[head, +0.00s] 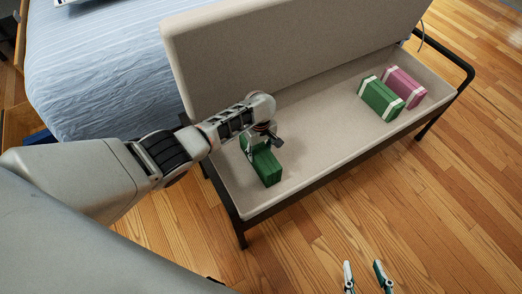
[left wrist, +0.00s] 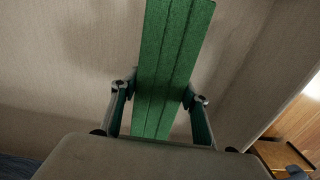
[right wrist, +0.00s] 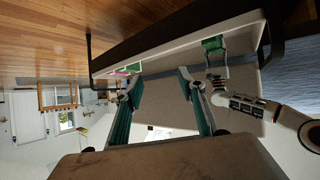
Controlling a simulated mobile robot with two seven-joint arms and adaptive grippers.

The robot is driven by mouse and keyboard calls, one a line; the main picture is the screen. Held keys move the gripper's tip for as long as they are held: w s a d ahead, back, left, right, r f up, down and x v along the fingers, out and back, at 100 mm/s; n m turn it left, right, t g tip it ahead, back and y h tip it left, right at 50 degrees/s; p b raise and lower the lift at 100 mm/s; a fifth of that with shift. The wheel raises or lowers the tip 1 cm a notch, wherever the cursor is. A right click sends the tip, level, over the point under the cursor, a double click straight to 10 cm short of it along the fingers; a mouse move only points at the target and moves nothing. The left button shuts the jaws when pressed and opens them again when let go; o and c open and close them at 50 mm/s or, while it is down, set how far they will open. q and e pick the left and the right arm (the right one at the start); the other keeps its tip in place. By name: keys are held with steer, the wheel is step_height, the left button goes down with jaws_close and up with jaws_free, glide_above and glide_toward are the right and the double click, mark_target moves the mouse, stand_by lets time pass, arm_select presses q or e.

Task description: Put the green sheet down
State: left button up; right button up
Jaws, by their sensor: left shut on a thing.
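A green folded sheet (head: 267,167) is at the left end of the open bench box (head: 318,139), tilted or on edge. My left gripper (head: 266,138) is shut on it from above, and the arm hides part of it. In the left wrist view the green sheet (left wrist: 172,65) runs between the two fingers of my left gripper (left wrist: 160,92). I cannot tell whether its lower edge touches the box floor. The green sheet (right wrist: 213,43) also shows in the right wrist view. My right gripper (head: 367,275) is open and empty, low in front of the bench.
A green bundle (head: 380,98) and a pink bundle (head: 403,87), both with white bands, lie at the right end of the box. The raised lid (head: 270,50) stands behind it. A bed (head: 95,70) is at the left. The box's middle is clear.

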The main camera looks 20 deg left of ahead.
arm_select(q)
steer(key=shift+w, duration=0.1)
steer(key=o, duration=1.6)
steer(key=shift+f, duration=0.1)
